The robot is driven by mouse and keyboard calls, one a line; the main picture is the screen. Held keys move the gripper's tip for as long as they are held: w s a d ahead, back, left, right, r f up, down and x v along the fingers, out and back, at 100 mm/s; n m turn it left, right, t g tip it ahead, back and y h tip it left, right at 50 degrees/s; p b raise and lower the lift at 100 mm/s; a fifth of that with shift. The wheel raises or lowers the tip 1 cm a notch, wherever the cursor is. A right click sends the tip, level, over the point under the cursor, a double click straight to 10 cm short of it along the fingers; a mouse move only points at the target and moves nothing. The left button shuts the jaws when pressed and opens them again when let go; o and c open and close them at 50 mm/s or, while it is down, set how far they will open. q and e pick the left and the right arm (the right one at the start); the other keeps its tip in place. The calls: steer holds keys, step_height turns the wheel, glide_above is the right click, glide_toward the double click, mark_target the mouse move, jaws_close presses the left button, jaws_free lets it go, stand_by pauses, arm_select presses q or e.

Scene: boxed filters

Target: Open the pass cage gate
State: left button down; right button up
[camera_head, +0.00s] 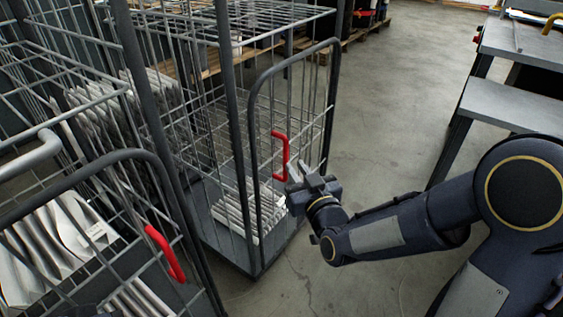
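A wire cage gate (258,117) with a dark tubular frame stands at the centre, with a red handle (286,157) on it. A second gate (130,157) with its own red handle (166,254) is on the nearer cage at the left. No label shows which is the pass cage. My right gripper (302,173) is at the lower end of the centre handle, its fingers apart and nothing visibly held. I cannot tell whether it touches the handle. My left gripper is not in view.
White filters (248,212) stand in the centre cage; more white filters (60,240) fill the left cage. A grey bench (515,105) stands at the right. Open concrete floor (400,110) lies between the cage and bench. Wooden pallets (350,38) are behind.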

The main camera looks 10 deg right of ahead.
mark_target(287, 153)
steer(key=w, duration=0.2)
steer(key=w+a, duration=0.1)
steer(key=w, duration=0.4)
steer(key=shift+w+a+b, duration=0.2)
steer(key=shift+a+b, duration=0.05)
steer(key=shift+b, duration=0.15)
jaws_close()
